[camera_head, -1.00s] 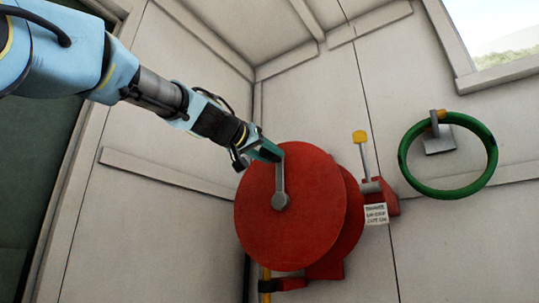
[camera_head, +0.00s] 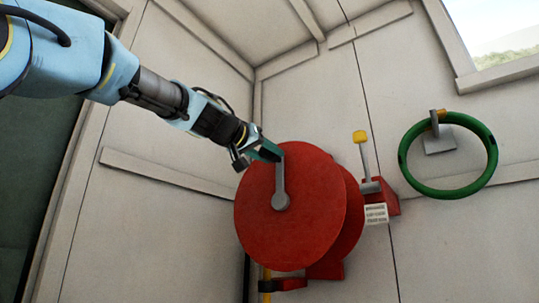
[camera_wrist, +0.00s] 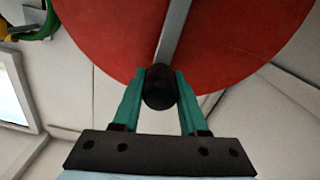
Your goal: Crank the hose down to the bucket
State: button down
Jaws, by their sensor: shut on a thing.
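A red hose reel (camera_head: 315,210) is mounted on the wall, with a grey crank arm (camera_head: 280,185) running up from its hub. My gripper (camera_head: 270,152) is at the upper end of the crank. In the wrist view my gripper's green fingers (camera_wrist: 160,92) are shut on the black crank handle (camera_wrist: 159,88), one on each side. The crank arm also shows in the wrist view (camera_wrist: 174,35), in front of the red disc (camera_wrist: 235,45). A short yellow hose end (camera_head: 266,284) shows below the reel at its left. No bucket is in view.
A red box with a yellow-knobbed lever (camera_head: 361,150) and a white label (camera_head: 376,214) is right of the reel. A green hose ring (camera_head: 403,168) hangs on the wall further right. A window is at the upper right.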

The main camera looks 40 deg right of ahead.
aim_at(247, 211)
jog(key=shift+w, duration=0.1)
dwell(0.3)
jog(key=w+f+n+b, duration=0.1)
jog(key=w+n, duration=0.1)
jog(key=w+a+f+n+b, duration=0.1)
jog(key=w+n, duration=0.2)
jog(key=w+a+f+n+b, duration=0.1)
jog(key=w+n+b, duration=0.1)
jog(key=n, duration=0.1)
jog(key=shift+w+f, duration=0.1)
jog(key=shift+w, duration=0.05)
jog(key=w+f+n+b, duration=0.1)
jog(key=f+n, duration=0.1)
jog(key=w+f+n+b, duration=0.1)
jog(key=f+n, duration=0.1)
jog(key=n, duration=0.1)
jog(key=w+f+n+b, duration=0.1)
jog(key=f+n, duration=0.1)
jog(key=shift+w+a+b, duration=0.15)
jog(key=shift+a+b, duration=0.2)
jog(key=shift+a, duration=0.05)
jog(key=shift+w+f+n+b, duration=0.1)
jog(key=shift+f+n+b, duration=0.7)
jog(key=shift+f+n, duration=1)
jog(key=shift+r, duration=0.15)
jog(key=shift+c, duration=2.2)
grip_release()
jog(key=shift+a, duration=0.1)
